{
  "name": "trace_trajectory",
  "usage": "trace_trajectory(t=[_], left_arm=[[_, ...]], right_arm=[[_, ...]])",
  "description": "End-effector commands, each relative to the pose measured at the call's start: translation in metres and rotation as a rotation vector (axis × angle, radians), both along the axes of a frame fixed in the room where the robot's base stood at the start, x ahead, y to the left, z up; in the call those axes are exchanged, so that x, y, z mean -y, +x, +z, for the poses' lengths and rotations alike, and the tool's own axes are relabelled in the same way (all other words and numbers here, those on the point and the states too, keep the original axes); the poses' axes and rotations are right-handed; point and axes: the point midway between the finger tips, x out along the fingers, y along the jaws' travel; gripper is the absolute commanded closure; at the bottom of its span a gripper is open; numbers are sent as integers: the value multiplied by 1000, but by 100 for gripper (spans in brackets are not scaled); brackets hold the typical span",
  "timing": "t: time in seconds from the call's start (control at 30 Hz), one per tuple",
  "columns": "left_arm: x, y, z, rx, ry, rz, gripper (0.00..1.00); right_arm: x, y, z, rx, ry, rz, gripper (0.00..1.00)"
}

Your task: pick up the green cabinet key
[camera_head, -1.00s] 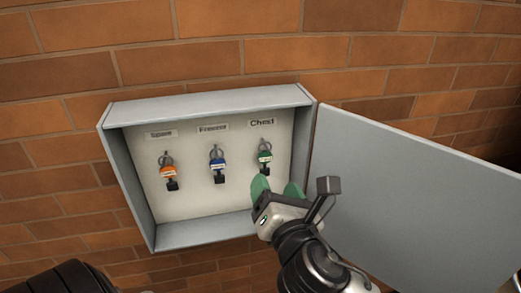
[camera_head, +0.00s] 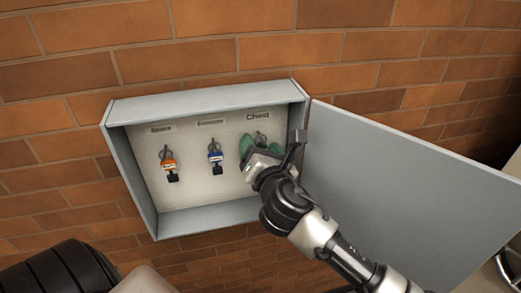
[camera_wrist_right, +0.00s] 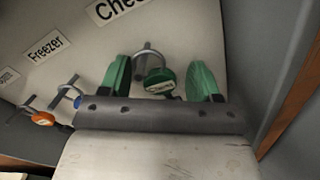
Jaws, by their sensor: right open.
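The green key (camera_wrist_right: 160,82) hangs on its hook under the "Chest" label, seen in the right wrist view. My right gripper (camera_wrist_right: 165,80) is open, with its green fingers on either side of the key; I cannot tell whether they touch it. In the head view my right gripper (camera_head: 262,150) reaches into the cabinet at the right hook and hides most of the green key. The key cabinet (camera_head: 215,222) is a grey box on the wall with its door open. My left gripper is not in view.
An orange-tagged key (camera_head: 169,164) and a blue-tagged key (camera_head: 215,156) hang to the left on their own hooks. The open cabinet door (camera_head: 400,185) stands to the right of my right arm. A brick wall (camera_head: 240,50) is behind.

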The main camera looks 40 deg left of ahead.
Motion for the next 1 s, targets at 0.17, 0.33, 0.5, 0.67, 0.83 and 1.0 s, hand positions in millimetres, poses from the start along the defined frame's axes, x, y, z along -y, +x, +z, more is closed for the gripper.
trace_trajectory(t=[0.17,0.33,0.5,0.67,0.83,1.0], left_arm=[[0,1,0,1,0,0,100],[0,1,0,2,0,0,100],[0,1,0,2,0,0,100],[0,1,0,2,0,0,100],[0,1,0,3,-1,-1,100],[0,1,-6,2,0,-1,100]], right_arm=[[0,0,0,0,0,0,47],[1,0,0,0,0,-1,73],[1,1,0,0,0,-2,89],[1,1,0,-1,-1,-4,89],[2,2,0,0,-1,-5,89],[2,2,2,1,0,-6,89]])
